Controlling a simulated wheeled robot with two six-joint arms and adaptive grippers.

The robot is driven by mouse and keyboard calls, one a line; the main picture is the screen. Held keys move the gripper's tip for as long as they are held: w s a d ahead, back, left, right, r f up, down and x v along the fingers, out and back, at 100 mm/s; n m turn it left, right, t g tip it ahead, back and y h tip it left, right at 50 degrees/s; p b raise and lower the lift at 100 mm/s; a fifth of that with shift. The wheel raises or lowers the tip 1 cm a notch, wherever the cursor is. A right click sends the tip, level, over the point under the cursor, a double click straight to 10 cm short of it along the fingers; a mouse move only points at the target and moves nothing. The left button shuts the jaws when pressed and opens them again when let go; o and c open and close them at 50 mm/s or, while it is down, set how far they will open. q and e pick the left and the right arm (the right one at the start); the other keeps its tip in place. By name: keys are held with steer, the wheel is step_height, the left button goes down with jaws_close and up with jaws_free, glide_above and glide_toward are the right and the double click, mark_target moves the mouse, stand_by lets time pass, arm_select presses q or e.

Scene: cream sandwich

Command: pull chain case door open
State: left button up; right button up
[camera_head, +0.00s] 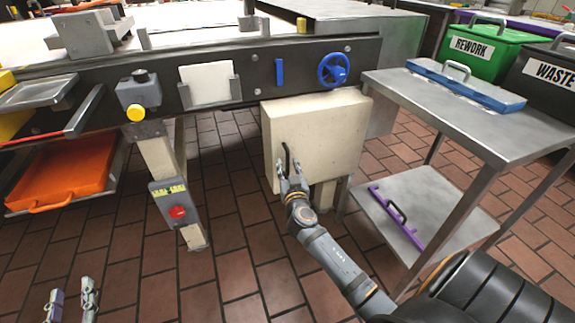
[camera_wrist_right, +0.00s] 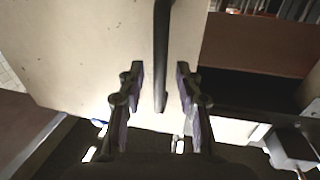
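The chain case door (camera_head: 322,140) is a cream panel hanging under the machine's dark rail, and it looks shut. Its black handle (camera_head: 286,159) stands upright near the left edge. My right gripper (camera_head: 290,174) is at the handle's lower part. In the right wrist view the handle (camera_wrist_right: 161,60) hangs between the two spread fingers of this gripper (camera_wrist_right: 159,90), with a gap on both sides. The cream door face (camera_wrist_right: 75,55) fills the area behind it. My left gripper (camera_head: 72,294) is low at the bottom left, away from the door, with its fingers apart.
A steel side table (camera_head: 440,100) with a lower shelf (camera_head: 415,195) stands right of the door. A blue handwheel (camera_head: 333,70) and a blue lever (camera_head: 279,72) sit above it. A post with a red knob (camera_head: 177,212) stands left. The tiled floor (camera_head: 230,180) between is clear.

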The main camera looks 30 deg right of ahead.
steer(key=shift+w+d, duration=0.2)
steer(key=shift+w, duration=0.25)
jaws_close()
stand_by(0.5)
